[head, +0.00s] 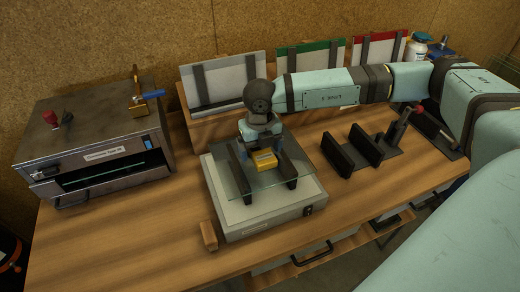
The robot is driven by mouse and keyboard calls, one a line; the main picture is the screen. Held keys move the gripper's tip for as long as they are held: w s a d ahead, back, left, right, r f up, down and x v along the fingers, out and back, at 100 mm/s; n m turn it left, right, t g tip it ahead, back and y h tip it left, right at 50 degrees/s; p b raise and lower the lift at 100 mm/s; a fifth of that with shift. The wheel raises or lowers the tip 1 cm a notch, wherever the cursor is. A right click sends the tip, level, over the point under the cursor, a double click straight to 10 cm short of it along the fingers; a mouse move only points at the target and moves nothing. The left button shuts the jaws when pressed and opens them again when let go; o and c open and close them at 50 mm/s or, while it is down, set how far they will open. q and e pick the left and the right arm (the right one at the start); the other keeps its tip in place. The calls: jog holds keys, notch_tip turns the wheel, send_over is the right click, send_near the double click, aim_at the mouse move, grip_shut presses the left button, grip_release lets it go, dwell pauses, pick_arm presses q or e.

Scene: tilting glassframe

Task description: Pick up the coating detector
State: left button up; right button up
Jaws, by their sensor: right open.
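The coating detector appears to be the small yellow block (264,161) on the glass pane (262,190), which lies over a pale box-shaped device (228,212) on the table. My right gripper (263,168) reaches in from the right and points down over this block. The block shows between its dark jaws, which are apart; I cannot tell whether either touches it. The wrist hides the area behind the block. My left gripper is not in view.
A grey metal oven-like box (95,140) with a blue-handled tool on top stands at left. Panels with white, green and red edges (310,60) stand behind. Dark upright holders (365,145) stand right of the device. A small wooden block (209,236) lies at the front.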

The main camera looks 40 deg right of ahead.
jog(key=shift+f, duration=0.25)
jog(key=c, duration=1.2)
jog(key=shift+r, duration=0.1)
